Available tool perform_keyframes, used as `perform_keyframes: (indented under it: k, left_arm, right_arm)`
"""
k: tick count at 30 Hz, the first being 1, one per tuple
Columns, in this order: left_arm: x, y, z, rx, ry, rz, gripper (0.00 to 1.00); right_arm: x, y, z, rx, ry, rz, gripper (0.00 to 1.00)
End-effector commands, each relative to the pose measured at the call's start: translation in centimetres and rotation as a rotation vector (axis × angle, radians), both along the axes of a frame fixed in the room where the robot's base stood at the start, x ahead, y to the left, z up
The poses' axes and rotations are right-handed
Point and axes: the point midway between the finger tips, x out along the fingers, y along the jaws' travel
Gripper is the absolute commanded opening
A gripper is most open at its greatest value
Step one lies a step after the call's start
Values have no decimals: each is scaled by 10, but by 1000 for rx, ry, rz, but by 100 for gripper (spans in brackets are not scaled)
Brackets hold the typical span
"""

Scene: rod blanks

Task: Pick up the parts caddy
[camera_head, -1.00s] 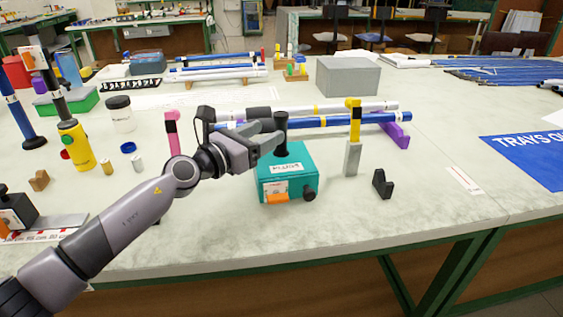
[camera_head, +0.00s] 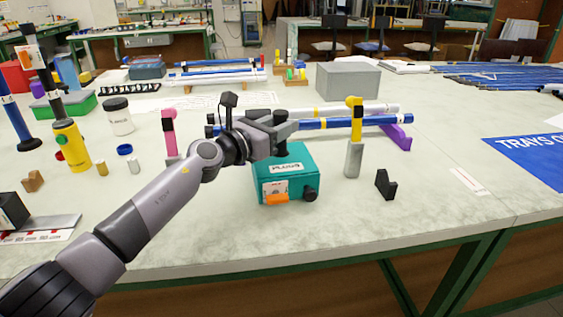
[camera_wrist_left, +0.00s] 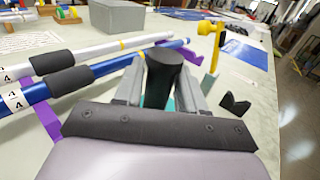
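The parts caddy is a teal box (camera_head: 286,167) with a "PLUGS" label, an orange tab in front and a black knob at its right corner. It sits on the pale bench. A black post rises from it. My left gripper (camera_head: 283,130) is at this post, above the box. In the left wrist view the post (camera_wrist_left: 165,80) stands between the two fingers. They lie close on both sides, but whether they press on it cannot be told. Only a sliver of teal shows below. My right gripper is not in view.
Blue and white rods (camera_head: 340,121) lie on a purple rest behind the caddy. A yellow-topped stand (camera_head: 354,140) and a black notched block (camera_head: 385,185) are to its right. A pink stand (camera_head: 170,135) is to its left. The bench front is clear.

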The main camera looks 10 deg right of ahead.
Motion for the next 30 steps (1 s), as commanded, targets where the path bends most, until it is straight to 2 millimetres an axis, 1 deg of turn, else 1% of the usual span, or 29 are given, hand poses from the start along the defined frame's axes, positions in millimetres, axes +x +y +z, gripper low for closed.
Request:
perform_keyframes:
  k: [1, 2, 3, 13, 17, 20, 23, 26, 30]
  left_arm:
    - [0, 0, 0, 0, 0, 0, 22]
    - [0, 0, 0, 0, 0, 0, 12]
    - [0, 0, 0, 0, 0, 0, 0]
    - [0, 0, 2, -2, -2, 0, 0]
    - [0, 0, 9, -2, -4, 0, 0]
    - [0, 0, 20, -1, -5, 0, 0]
    - [1, 1, 37, -1, -7, 2, 0]
    - [0, 0, 62, 1, -9, 0, 0]
    - [0, 1, 105, 2, -10, 1, 0]
  right_arm:
    - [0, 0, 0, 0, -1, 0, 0]
    - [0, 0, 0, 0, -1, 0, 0]
    - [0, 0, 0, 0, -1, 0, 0]
    - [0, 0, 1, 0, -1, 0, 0]
    - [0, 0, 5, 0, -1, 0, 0]
    - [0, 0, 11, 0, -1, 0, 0]
    - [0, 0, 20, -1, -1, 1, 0]
    - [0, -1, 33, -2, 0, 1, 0]
    - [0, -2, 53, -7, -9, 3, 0]
